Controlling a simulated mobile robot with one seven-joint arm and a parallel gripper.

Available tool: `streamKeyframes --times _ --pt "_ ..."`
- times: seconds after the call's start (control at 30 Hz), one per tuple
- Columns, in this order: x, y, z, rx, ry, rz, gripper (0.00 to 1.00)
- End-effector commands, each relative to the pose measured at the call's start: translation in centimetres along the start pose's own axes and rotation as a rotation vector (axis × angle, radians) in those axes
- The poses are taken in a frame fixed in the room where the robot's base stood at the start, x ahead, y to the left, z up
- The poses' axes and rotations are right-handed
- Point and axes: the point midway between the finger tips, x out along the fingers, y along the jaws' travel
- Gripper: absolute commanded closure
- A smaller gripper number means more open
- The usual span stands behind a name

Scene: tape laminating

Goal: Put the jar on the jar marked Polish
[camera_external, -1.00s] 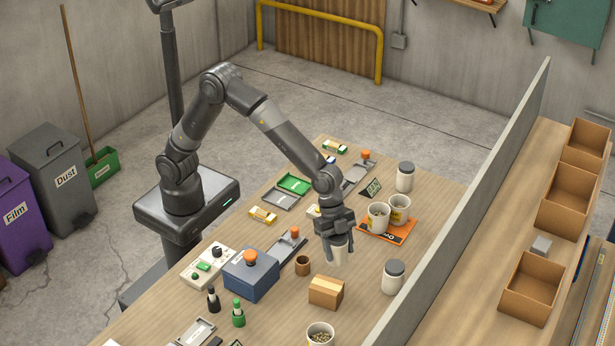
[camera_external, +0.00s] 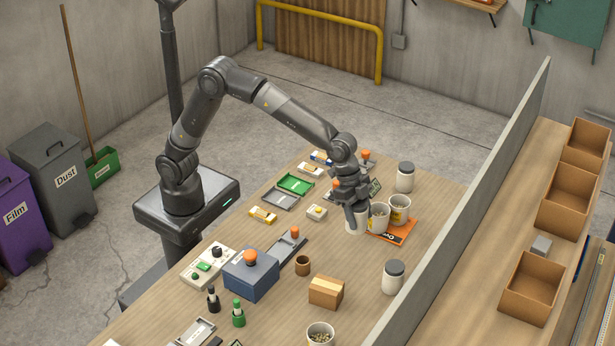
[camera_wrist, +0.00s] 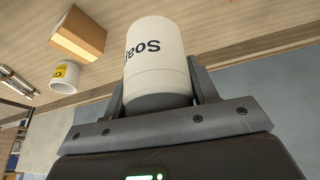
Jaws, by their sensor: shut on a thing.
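My gripper (camera_external: 357,212) is shut on a white jar (camera_external: 355,225). In the wrist view the same jar (camera_wrist: 157,55) is between the fingers, with black lettering that starts "Soa" upside down; the rest is hidden round its side. A darker grey band shows at its gripper end. Two white jars with grey lids (camera_external: 405,177) (camera_external: 393,277) stand near the partition. I cannot read "Polish" on any jar.
A grey partition (camera_external: 465,210) borders the table on the right. A cardboard box (camera_external: 326,292), a brown cup (camera_external: 302,265) and another filled pot (camera_external: 320,334) stand toward the front.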

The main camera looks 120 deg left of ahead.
Motion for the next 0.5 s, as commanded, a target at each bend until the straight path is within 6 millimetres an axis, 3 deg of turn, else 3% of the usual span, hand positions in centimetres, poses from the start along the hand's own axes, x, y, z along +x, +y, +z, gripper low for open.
streamKeyframes --times 0.03,0.3,0.5 --pt "-0.7 -3.0 -0.3 -0.055 0.004 -0.024 0.76" --pt "-5.0 -17.1 0.1 -0.332 0.012 -0.141 0.76" --pt "-8.0 -24.7 1.8 -0.492 0.018 -0.212 0.76"
